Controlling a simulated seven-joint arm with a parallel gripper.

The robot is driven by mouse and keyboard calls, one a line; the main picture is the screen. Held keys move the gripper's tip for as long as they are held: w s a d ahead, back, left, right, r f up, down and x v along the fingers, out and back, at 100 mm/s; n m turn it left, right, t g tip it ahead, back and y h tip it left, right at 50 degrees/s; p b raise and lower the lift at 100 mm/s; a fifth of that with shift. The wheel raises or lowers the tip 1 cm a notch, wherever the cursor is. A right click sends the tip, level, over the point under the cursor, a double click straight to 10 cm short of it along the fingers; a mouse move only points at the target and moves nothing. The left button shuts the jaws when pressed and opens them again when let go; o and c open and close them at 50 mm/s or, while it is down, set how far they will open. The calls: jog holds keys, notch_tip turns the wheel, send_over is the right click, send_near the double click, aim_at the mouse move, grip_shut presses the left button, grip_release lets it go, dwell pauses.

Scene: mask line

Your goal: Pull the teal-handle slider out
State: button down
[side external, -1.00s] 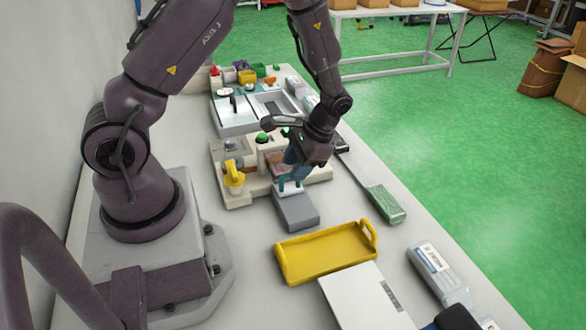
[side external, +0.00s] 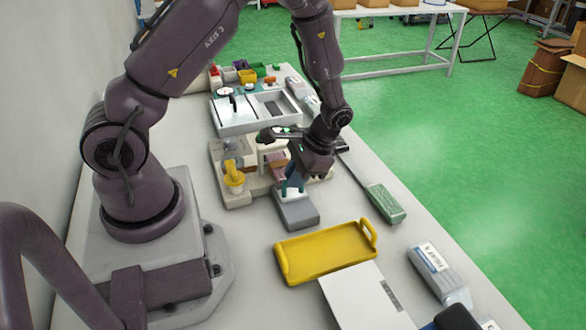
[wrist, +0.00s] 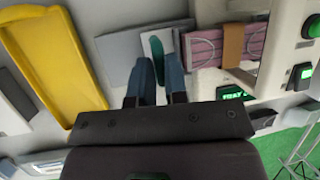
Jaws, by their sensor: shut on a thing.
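The slider's teal handle (wrist: 158,52) stands on a pale plate (wrist: 148,42) at the edge of a grey block (wrist: 115,47). In the side view, the grey block (side external: 298,214) lies at the front of the beige station (side external: 238,197), towards the yellow tray. My gripper (side external: 291,190) points down over the handle. In the wrist view, my gripper (wrist: 159,68) has its two blue-grey fingers on either side of the handle, shut on it. The fingers hide part of the handle.
A yellow tray (side external: 325,252) and a white box (side external: 366,300) lie in front of the block. A yellow part (side external: 234,176) stands on the station's left. A green-topped pack (side external: 385,203) lies to the right. A narrow strip of table is clear between block and tray.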

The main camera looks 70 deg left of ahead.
jog(key=d, duration=0.6)
jog(key=c, duration=1.2)
grip_release()
jog(key=shift+o, duration=0.2)
jog(key=v, duration=1.3)
jog(key=shift+r, duration=0.1)
jog(key=s+r+t+h, duration=0.2)
jog(key=s+r+t, duration=0.8)
jog(key=s+r, duration=0.4)
notch_tip(320, 180, up, 2)
jog(key=shift+d+r+m, duration=0.1)
jog(key=shift+d+m, duration=0.2)
